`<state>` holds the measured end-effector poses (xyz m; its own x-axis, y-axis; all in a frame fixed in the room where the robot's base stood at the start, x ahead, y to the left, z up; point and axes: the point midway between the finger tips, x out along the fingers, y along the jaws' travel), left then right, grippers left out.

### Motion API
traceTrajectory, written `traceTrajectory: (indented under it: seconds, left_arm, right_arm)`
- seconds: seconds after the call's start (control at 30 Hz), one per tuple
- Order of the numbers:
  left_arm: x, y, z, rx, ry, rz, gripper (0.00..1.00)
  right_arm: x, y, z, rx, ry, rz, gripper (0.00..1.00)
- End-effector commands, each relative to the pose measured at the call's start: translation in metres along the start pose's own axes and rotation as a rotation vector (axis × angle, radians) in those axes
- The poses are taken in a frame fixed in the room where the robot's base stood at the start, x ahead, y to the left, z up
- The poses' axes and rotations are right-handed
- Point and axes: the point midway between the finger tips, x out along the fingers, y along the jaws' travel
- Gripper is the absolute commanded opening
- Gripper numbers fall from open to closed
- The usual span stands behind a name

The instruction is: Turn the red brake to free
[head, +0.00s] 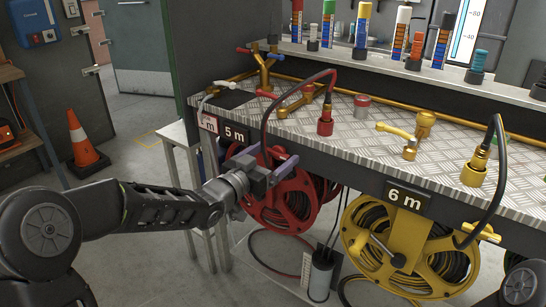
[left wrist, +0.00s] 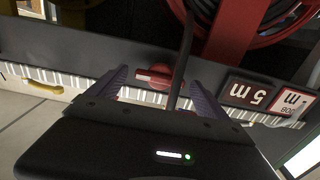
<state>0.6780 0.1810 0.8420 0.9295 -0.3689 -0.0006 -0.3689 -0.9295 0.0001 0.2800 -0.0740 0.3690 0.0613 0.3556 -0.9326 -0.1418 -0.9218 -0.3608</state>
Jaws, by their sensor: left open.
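The red hose reel (head: 283,205) hangs under the front of the bench, left of centre in the head view. A red knob-like part (left wrist: 155,77), which looks like the red brake, sits against the bench front in the left wrist view. My left gripper (head: 270,167) is in front of the red reel's top, below the bench edge. In the left wrist view its purple-grey fingers (left wrist: 155,88) are spread wide. The red part shows between them, with no visible grip. My right gripper is out of view.
The yellow reel (head: 352,241) hangs to the right. Red fitting (head: 325,123) and yellow lever (head: 394,130) stand on the bench. An orange cone (head: 84,146) is on the floor.

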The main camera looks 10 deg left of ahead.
Motion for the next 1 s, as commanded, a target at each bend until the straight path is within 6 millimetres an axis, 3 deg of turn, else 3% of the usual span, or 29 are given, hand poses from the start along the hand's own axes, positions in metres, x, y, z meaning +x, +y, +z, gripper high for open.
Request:
traceTrajectory:
  seconds: [0.27,1.0]
  left_arm:
    - [0.0013,0.0002,-0.0004,0.0,0.0,0.0,0.88]
    - [0.001,0.0002,-0.0003,0.0,0.0,0.0,0.28]
  right_arm:
    - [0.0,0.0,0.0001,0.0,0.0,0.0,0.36]
    - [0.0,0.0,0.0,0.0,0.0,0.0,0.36]
